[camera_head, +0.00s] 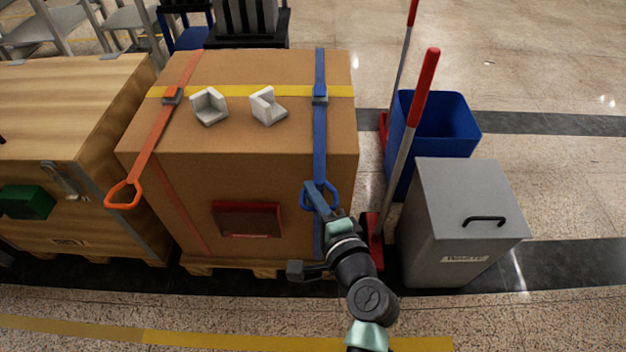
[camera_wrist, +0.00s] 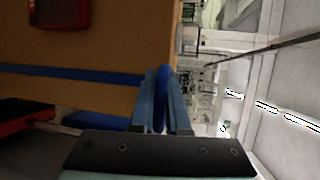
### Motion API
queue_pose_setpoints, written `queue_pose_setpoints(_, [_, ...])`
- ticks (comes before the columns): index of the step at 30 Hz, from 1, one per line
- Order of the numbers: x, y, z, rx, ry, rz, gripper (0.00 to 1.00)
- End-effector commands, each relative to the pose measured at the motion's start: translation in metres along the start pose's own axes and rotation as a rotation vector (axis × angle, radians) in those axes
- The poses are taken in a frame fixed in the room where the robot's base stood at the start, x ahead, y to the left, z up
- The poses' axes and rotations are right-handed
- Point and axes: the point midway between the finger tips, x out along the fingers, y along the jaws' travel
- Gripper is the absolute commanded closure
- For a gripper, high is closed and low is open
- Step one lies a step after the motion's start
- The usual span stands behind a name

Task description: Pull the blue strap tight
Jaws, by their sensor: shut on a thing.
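The blue strap (camera_head: 319,139) runs over the top of a large cardboard box (camera_head: 240,135) and hangs down its front face. It passes through a grey buckle (camera_head: 320,95) on the box top. A blue loop (camera_head: 331,193) forms the strap's free end at the upper front of the box. My gripper (camera_head: 315,190) is at this loop. In the wrist view my gripper (camera_wrist: 162,100) has its two fingers on either side of the blue loop (camera_wrist: 162,75), shut on it. The strap (camera_wrist: 70,76) also shows along the box face there.
An orange strap (camera_head: 153,138) with its own loop lies left on the box. Two white corner pieces (camera_head: 209,106) (camera_head: 267,106) sit on top. A grey waste bin (camera_head: 465,215), a blue bucket (camera_head: 440,118) and a red-ended pole (camera_head: 412,130) stand close at right. Floor in front is clear.

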Motion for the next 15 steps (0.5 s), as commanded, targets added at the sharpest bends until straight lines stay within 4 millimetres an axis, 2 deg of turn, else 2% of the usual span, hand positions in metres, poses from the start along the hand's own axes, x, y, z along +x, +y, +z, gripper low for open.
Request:
queue_pose_setpoints(11, [-0.0050,0.0016,0.0021,0.001,-0.002,0.001,1.00])
queue_pose_setpoints(12, [-0.0050,0.0017,0.0022,0.001,-0.002,0.001,0.81])
queue_pose_setpoints(15, [-0.0048,0.0015,0.0022,0.001,-0.002,0.000,0.63])
